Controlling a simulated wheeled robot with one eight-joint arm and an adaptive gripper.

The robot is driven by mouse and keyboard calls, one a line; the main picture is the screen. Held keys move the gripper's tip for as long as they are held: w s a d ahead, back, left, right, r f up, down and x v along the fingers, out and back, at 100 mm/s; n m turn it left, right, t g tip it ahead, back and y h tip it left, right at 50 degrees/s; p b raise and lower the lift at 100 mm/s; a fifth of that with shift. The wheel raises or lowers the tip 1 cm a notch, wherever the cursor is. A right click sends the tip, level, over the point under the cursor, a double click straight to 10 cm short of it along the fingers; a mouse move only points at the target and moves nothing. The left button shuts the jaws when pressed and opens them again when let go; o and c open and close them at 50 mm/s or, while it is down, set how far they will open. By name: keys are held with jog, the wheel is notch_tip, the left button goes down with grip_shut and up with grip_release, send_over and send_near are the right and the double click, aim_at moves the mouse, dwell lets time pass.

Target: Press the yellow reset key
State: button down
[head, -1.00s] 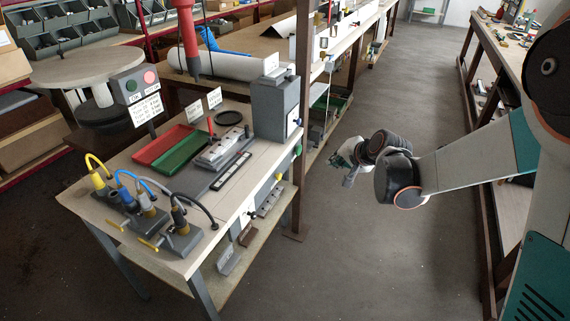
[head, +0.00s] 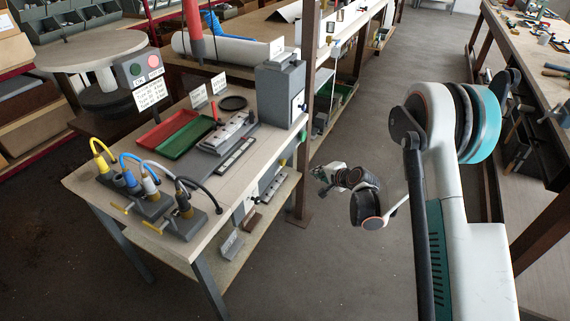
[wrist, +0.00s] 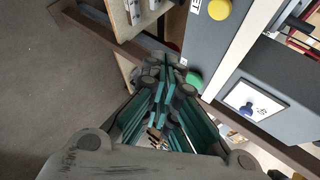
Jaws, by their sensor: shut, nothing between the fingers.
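The yellow reset key (wrist: 218,9) is a round yellow button on a grey panel at the top of the wrist view, beside a white label. A round green button (wrist: 194,79) sits on the same panel, nearer the fingers. My gripper (wrist: 168,62) has its teal and grey fingers together, with nothing held. The fingertips appear to the left of the yellow key, and contact is not visible. In the head view my gripper (head: 322,179) hangs over the floor, right of the workbench (head: 195,235). I cannot make out the yellow key clearly there.
A grey box (head: 281,92) stands at the bench's back right corner, beside a brown post (head: 308,100). Red (head: 168,128) and green (head: 188,139) trays and several cabled tools occupy the bench top. Open floor (head: 330,270) lies right of the bench, with another bench at far right.

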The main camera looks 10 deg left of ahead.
jog(key=shift+a, duration=0.1)
jog(key=w+a, duration=0.3)
jog(key=a, duration=0.5)
jog(key=shift+a, duration=0.15)
dwell(1.5)
jog(key=shift+w+a, duration=0.15)
jog(key=shift+a, duration=0.15)
jog(key=shift+w+a, duration=0.25)
jog(key=shift+a, duration=0.35)
dwell(1.0)
dwell(0.3)
jog(key=shift+s+d, duration=0.2)
jog(key=shift+d, duration=0.3)
jog(key=shift+s+d, duration=0.2)
jog(key=shift+d, duration=0.25)
jog(key=shift+d, duration=0.15)
jog(key=shift+s+d, duration=0.3)
jog(key=shift+d, duration=0.45)
jog(key=shift+s+d, duration=0.25)
jog(key=shift+d, duration=0.45)
jog(key=shift+s+d, duration=0.3)
jog(key=shift+d, duration=0.45)
